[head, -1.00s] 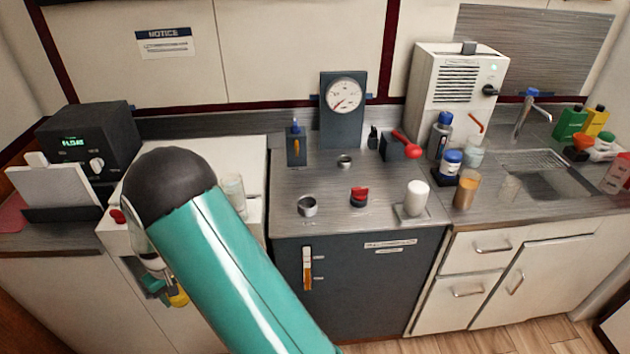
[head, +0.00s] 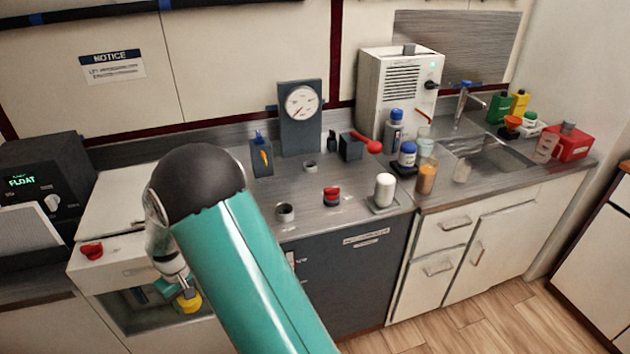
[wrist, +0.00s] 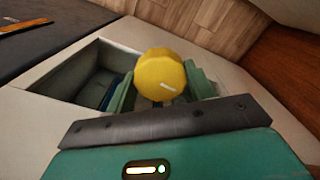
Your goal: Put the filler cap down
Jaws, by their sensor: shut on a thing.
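The filler cap appears to be the yellow round piece (wrist: 162,75) between my gripper's green fingers in the wrist view. A short pale mark shows on its face. My gripper (wrist: 160,85) is shut on it. In the head view the yellow cap (head: 189,302) hangs at the tip of my gripper (head: 178,290), low in front of the white unit at left. My arm hides part of that unit and the dark cabinet front. In the wrist view an open recess (wrist: 70,75) with grey walls lies left of the cap. I cannot tell the cap's height above the surface.
A red knob (head: 92,250) sits on the white unit's front edge. The steel counter (head: 335,220) holds a metal ring (head: 285,213), a red-topped piece (head: 332,196), a white cylinder (head: 384,190) and a gauge stand (head: 301,118). Wood floor (head: 500,315) is free at lower right.

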